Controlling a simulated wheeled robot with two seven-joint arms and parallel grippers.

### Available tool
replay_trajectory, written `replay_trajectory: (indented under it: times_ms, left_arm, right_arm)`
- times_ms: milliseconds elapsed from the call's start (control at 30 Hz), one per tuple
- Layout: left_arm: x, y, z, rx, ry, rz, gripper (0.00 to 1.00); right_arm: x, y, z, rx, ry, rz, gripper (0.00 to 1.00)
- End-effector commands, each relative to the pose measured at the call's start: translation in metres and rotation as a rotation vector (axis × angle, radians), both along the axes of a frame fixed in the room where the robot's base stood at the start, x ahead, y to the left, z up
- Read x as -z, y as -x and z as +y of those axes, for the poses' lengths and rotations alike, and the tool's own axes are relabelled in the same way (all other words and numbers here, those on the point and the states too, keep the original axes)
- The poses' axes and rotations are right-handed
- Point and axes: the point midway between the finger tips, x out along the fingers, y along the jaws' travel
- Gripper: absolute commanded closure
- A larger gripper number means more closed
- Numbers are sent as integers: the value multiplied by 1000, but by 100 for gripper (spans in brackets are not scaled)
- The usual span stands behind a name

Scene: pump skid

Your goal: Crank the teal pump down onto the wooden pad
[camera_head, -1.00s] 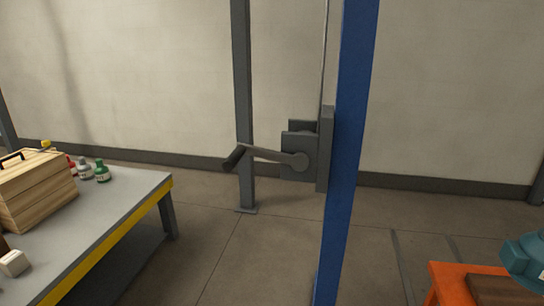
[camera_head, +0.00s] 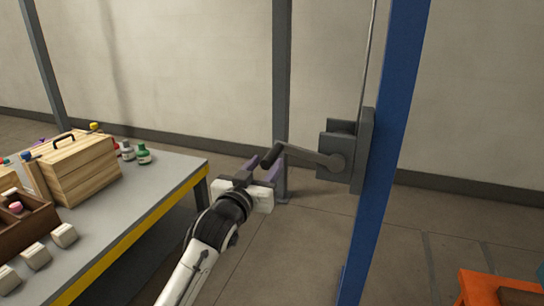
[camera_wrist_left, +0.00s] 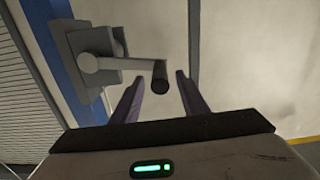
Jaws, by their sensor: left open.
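The winch crank arm (camera_head: 312,156) extends left from the grey winch box (camera_head: 337,150) on the blue post, ending in a dark handle grip (camera_head: 271,155). My left gripper (camera_head: 265,165) is open at the grip. In the left wrist view the grip (camera_wrist_left: 159,76) shows between the tips of the two purple fingers (camera_wrist_left: 160,80), with gaps on both sides. Only a sliver of the teal pump (camera_head: 541,270) shows at the right edge. A brown wooden surface (camera_head: 518,296), probably the pad, is partly in view on an orange stand (camera_head: 480,284). My right gripper is out of view.
The blue post (camera_head: 385,150) stands right of the crank, with a cable beside it. A grey post (camera_head: 281,80) stands behind the grip. A yellow-edged table (camera_head: 150,195) at left carries a wooden toolbox (camera_head: 80,168) and bottles (camera_head: 143,154). Floor between is clear.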

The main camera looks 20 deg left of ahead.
Motion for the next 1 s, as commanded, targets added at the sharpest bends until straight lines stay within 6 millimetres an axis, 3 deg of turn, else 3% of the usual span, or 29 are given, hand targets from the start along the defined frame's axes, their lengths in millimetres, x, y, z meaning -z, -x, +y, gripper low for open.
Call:
replay_trajectory:
  times_ms: [100,300,700,733,967,1000]
  left_arm:
    - [-1,-21,-1,0,-1,0,60]
    - [0,-44,-2,1,-3,-1,60]
    - [0,-51,-2,1,-2,0,60]
    - [0,-51,-2,1,-2,0,61]
    - [0,-51,-2,1,-2,0,100]
    - [0,-51,-2,1,-2,0,100]
  right_arm:
    - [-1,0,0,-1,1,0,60]
    - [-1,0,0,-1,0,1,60]
    - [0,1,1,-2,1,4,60]
    - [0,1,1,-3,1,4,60]
    - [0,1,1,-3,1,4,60]
    - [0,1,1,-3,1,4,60]
